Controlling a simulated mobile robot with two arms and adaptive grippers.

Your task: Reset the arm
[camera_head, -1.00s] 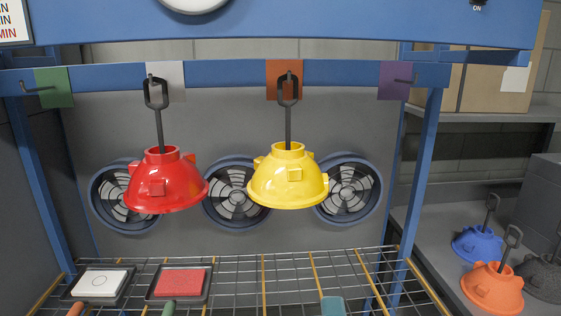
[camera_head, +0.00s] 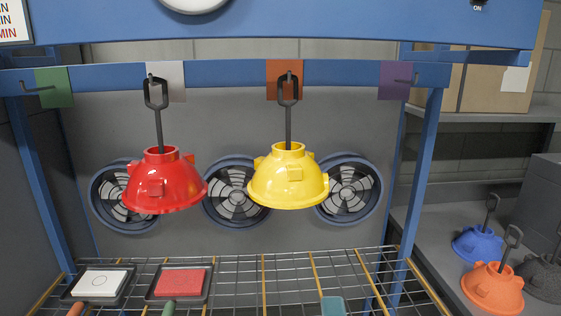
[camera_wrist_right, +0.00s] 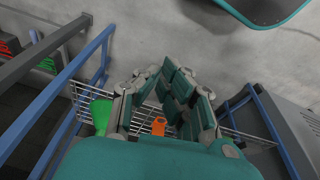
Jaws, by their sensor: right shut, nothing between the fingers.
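My right gripper (camera_wrist_right: 163,78) shows in the right wrist view with its fingers shut and nothing held between them. It is over a wire rack (camera_wrist_right: 228,133), with no hood at its fingers. In the head view neither gripper shows. A red hood (camera_head: 163,186) hangs by its dark handle from a hook at the white tag. A yellow hood (camera_head: 288,188) hangs the same way at the orange tag. Both hang clear of the rack below.
The green tag (camera_head: 53,88) and purple tag (camera_head: 395,80) have empty hooks. Three round fans (camera_head: 347,190) sit behind the hoods. Trays with a white pad (camera_head: 101,283) and a red pad (camera_head: 181,281) lie on the rack. Blue (camera_head: 478,244), orange (camera_head: 493,288) and dark (camera_head: 543,279) hoods stand at right.

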